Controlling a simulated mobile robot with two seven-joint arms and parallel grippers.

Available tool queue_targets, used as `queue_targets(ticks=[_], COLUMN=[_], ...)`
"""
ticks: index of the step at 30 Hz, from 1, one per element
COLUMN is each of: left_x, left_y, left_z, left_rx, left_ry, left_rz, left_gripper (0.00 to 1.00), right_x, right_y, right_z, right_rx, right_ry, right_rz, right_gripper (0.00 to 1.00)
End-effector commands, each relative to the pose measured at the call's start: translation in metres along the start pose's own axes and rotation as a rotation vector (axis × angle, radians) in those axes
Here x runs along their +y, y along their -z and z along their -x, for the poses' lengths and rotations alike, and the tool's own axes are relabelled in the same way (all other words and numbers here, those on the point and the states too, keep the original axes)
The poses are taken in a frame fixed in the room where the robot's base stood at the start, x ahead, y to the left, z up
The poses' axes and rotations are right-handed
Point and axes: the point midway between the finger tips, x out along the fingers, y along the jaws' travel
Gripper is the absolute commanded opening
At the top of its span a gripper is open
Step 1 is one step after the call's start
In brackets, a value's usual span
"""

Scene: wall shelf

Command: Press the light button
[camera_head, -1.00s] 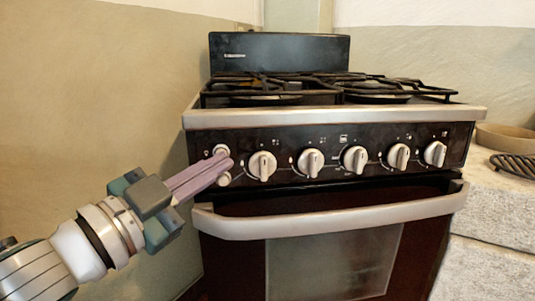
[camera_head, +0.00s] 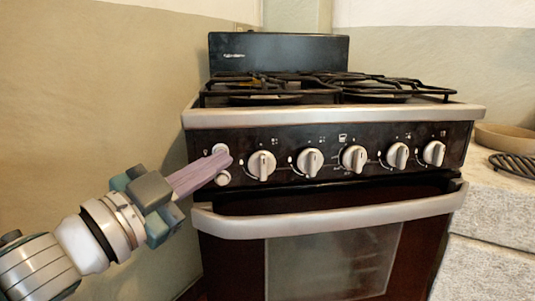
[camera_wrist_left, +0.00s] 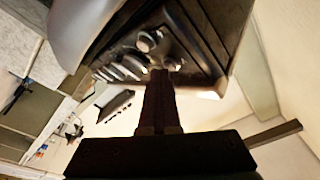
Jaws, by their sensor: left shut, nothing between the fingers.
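The stove's dark control panel (camera_head: 325,155) has two small round pale buttons at its left end, one above the other. The upper button (camera_head: 221,149) sits beside a small light-bulb-like mark and is partly covered by my fingers. The lower button (camera_head: 222,178) shows just below the fingertips. My left gripper (camera_head: 229,160) is shut and empty, its purple fingers pointing at the panel between the two buttons. In the left wrist view the fingers (camera_wrist_left: 160,76) reach up to the panel beside a round button (camera_wrist_left: 173,64). I cannot tell whether they touch. My right gripper is not in view.
Several pale knobs run along the panel to the right, the nearest knob (camera_head: 261,165) close to the fingertips. The oven handle (camera_head: 330,221) juts out below. Burner grates (camera_head: 380,90) lie on top. A wall (camera_head: 100,90) stands at left; a counter (camera_head: 500,215) at right.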

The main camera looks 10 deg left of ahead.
Motion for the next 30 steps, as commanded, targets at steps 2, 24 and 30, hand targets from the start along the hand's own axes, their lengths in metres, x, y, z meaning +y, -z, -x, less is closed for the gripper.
queue_targets(ticks=[2, 24, 30], left_x=[0.0, 0.018, 0.029], left_y=[0.0, 0.021, 0.031], left_z=[0.001, 0.028, 0.042], left_rx=[-0.005, -0.003, -0.002], left_ry=[0.001, 0.0, 0.0], left_rz=[0.001, 0.004, 0.002], left_gripper=[0.0, 0.0, 0.0], right_x=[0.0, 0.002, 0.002], right_y=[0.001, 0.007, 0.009], right_z=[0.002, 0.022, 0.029], right_rx=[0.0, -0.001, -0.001], right_ry=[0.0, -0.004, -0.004], right_rz=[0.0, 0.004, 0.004], right_gripper=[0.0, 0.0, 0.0])
